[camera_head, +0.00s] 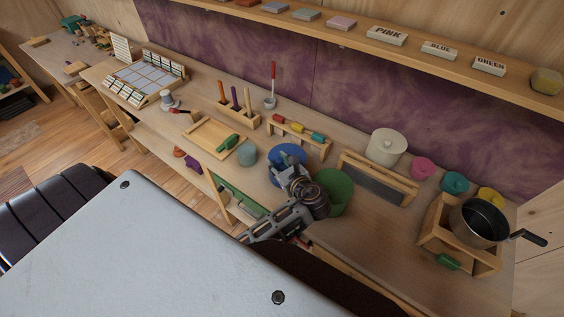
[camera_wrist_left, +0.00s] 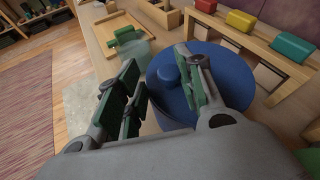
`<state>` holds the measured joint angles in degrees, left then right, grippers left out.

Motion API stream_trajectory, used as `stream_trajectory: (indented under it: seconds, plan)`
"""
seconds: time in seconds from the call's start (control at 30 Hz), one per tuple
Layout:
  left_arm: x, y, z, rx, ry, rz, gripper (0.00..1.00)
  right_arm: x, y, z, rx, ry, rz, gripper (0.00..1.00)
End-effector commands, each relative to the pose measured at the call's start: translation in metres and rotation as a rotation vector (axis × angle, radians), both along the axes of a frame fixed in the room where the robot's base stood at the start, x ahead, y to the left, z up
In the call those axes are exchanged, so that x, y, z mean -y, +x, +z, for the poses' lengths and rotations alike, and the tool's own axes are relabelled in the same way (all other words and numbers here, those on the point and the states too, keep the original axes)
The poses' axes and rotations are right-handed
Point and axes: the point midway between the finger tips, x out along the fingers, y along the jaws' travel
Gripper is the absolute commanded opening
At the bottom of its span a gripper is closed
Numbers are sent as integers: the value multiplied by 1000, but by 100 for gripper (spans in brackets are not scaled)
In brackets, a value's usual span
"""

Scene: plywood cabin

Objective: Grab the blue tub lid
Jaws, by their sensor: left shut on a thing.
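The blue tub lid (camera_wrist_left: 235,75) is a wide round disc with a small knob (camera_wrist_left: 165,70) in the left wrist view. In the head view the lid (camera_head: 289,150) is partly hidden by my left gripper (camera_head: 286,168). In the left wrist view the fingers of my left gripper (camera_wrist_left: 164,75) stand on either side of the knob, shut on the lid by it. I cannot tell whether the lid is raised. My right gripper is not in view.
A green round thing (camera_head: 338,190) is right beside my left gripper. A grey-green cup (camera_head: 247,153) and a wooden tray (camera_head: 208,138) stand to the left. Behind is a wooden rack (camera_head: 300,140) with coloured blocks. A metal pot (camera_head: 478,222) stands far right.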

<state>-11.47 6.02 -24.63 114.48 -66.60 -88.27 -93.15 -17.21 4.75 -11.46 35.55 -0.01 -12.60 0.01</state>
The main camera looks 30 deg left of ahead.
Motion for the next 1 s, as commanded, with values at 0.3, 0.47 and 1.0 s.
stream_trajectory:
  seconds: [0.3,0.47,1.0]
  plan:
    - [3,0,6,-9,-9,-8,8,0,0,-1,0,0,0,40]
    - [2,0,27,-4,-7,-5,8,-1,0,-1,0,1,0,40]
    - [1,0,95,-3,-4,-2,7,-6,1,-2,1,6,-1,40]
